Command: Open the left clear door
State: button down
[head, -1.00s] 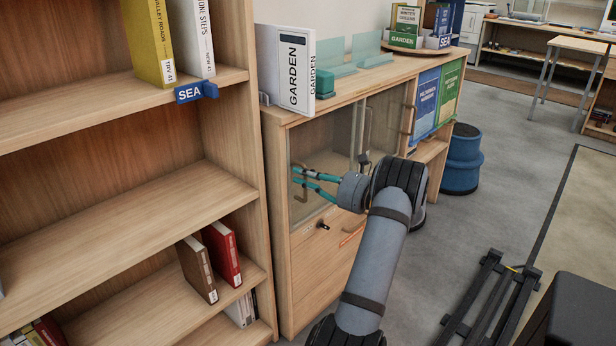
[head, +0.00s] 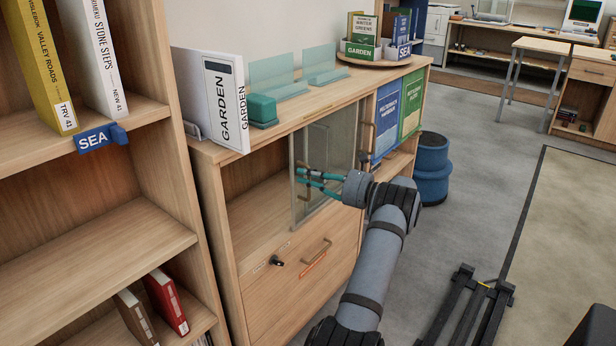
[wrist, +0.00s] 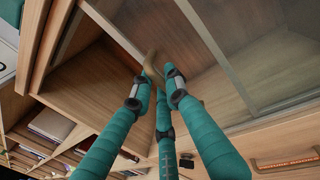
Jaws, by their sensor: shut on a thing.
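The left clear door (head: 325,150) is a glass pane in the low wooden cabinet (head: 208,205). It stands toward the right part of the glazed bay, overlapping the other pane. The left part of the bay is uncovered, showing a bare wooden shelf (head: 240,228). My gripper (head: 303,178), with teal fingers, is at the left edge of the door. In the wrist view its fingers (wrist: 156,82) are shut on the door's tan handle (wrist: 150,62), which they partly hide.
A drawer with a tan pull (head: 316,252) and a key lock (head: 276,261) lie below the bay. A GARDEN binder (head: 222,105) and a teal box (head: 262,107) stand on top. An open bookshelf (head: 95,245) adjoins on the left. A blue stool (head: 432,165) stands beyond.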

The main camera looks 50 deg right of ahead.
jog(key=shift+d, duration=0.35)
jog(key=c, duration=1.8)
grip_release()
jog(key=shift+o, duration=0.2)
jog(key=shift+s, duration=0.1)
jog(key=v, duration=1.1)
jog(key=shift+s, duration=0.4)
jog(key=shift+w+d, duration=0.1)
